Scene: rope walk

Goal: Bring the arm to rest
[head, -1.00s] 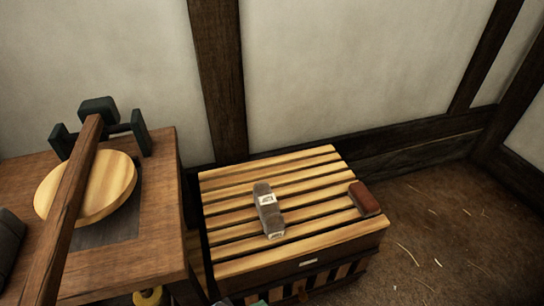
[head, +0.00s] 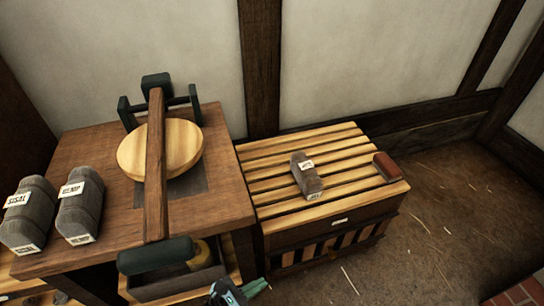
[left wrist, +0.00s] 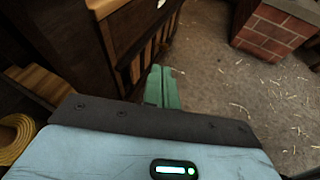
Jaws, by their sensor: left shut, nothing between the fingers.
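My left gripper (head: 254,288) shows at the bottom edge of the head view, low in front of the slatted crate and to the right of the wooden bench. Its green fingers also show in the left wrist view (left wrist: 161,87), pressed together with nothing between them. They hang over the floor beside the dark wooden side of a piece of furniture. Most of the left arm is out of the head view. My right gripper is in neither view.
The slatted crate (head: 275,221) bears a grey labelled block (head: 305,177) and a red-brown block (head: 387,167). The bench (head: 107,143) holds a round wooden disc (head: 182,147) under a beam (head: 156,190) and two grey labelled bundles (head: 27,215). Straw-strewn floor (head: 440,210) lies open at right.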

